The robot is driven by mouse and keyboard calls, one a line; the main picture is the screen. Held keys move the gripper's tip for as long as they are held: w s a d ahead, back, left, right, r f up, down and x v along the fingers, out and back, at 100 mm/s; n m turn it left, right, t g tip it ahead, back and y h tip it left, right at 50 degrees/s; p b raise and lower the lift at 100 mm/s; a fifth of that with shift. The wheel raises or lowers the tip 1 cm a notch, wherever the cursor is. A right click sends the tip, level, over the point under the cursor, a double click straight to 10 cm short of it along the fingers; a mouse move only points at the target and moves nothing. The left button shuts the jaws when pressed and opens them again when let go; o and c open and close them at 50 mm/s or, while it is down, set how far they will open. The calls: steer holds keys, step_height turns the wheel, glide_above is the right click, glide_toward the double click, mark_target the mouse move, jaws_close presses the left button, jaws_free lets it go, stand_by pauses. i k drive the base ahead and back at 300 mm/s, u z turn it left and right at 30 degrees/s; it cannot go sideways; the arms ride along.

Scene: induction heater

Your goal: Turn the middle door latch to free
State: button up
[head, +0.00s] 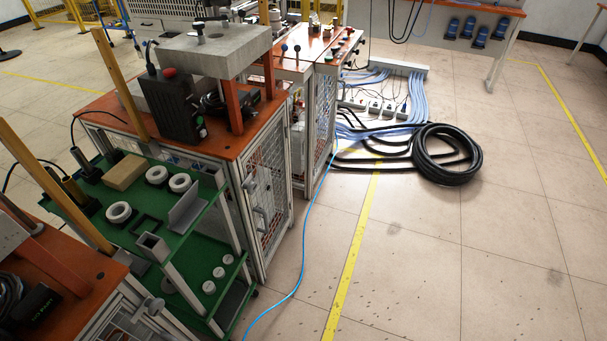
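The middle cabinet has a mesh door (272,190) in a pale metal frame, facing the aisle on the right. A small grey latch (249,184) sits at the left side of this door. A grey handle (260,221) is lower on the same side. The latch is too small here to tell which way it is turned. The door looks closed. My gripper is not in view.
A green shelf cart (150,262) with white rings and metal parts stands left of the door. Another cabinet (60,270) is at the near left. A blue cable (300,268) crosses the floor before the door. A black hose coil (446,155) lies beyond. The right floor is clear.

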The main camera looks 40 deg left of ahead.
mark_target(250, 188)
steer(key=z, duration=0.05)
steer(key=i, duration=0.7)
steer(key=u, duration=0.85)
steer(key=i, duration=0.5)
steer(key=u, duration=0.55)
